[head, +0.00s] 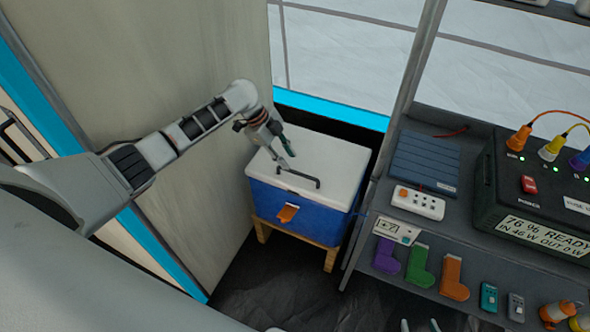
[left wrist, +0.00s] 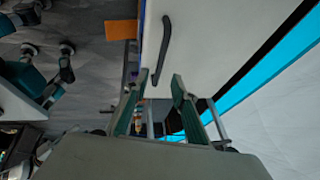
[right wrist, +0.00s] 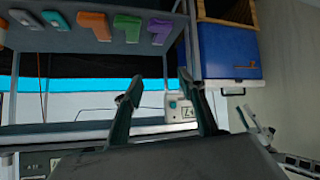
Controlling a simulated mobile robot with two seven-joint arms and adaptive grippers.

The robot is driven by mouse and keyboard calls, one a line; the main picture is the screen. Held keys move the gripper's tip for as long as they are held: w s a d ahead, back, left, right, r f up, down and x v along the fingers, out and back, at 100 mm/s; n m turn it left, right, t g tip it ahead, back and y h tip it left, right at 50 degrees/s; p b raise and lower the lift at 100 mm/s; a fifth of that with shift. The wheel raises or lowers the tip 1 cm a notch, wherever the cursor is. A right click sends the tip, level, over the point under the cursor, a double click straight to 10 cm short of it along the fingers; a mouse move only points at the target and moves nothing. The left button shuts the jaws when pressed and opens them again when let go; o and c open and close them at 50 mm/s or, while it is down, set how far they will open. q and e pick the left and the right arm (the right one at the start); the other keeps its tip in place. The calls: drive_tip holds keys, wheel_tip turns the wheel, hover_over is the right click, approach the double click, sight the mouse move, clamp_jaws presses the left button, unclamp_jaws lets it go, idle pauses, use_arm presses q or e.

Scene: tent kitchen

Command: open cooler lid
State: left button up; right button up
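The cooler (head: 300,203) has a blue body and a white lid (head: 330,155), which is shut. A black bar handle (head: 303,180) runs along the lid near its front edge, and an orange latch (head: 287,213) hangs on the front. My left gripper (head: 288,158) is above the lid, just behind the handle. In the left wrist view its fingers (left wrist: 158,78) are apart and empty, with the handle (left wrist: 163,45) just ahead; I cannot tell if they touch. My right gripper (right wrist: 158,82) is open and empty, facing the shelves; the cooler (right wrist: 229,52) appears beyond it.
The cooler stands on a low wooden stand (head: 331,258) in a corner beside a tent wall (head: 190,60). Right of it is a metal shelf post (head: 372,200) and shelves with a blue panel (head: 425,160), a power station (head: 530,180) and several socks. Dark floor lies in front.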

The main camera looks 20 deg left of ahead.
sight(295, 173)
use_arm(q)
drive_tip(key=b+x, duration=0.1)
drive_tip(key=x, duration=0.2)
drive_tip(key=b+x, duration=0.2)
drive_tip(key=shift+s+f, duration=0.15)
drive_tip(key=shift+f, duration=0.3)
drive_tip(key=shift+d+f+b, duration=0.25)
drive_tip(key=shift+f+b, duration=0.15)
drive_tip(key=shift+b, duration=0.05)
drive_tip(key=shift+w+r, duration=0.2)
drive_tip(key=shift+w, duration=0.05)
clamp_jaws()
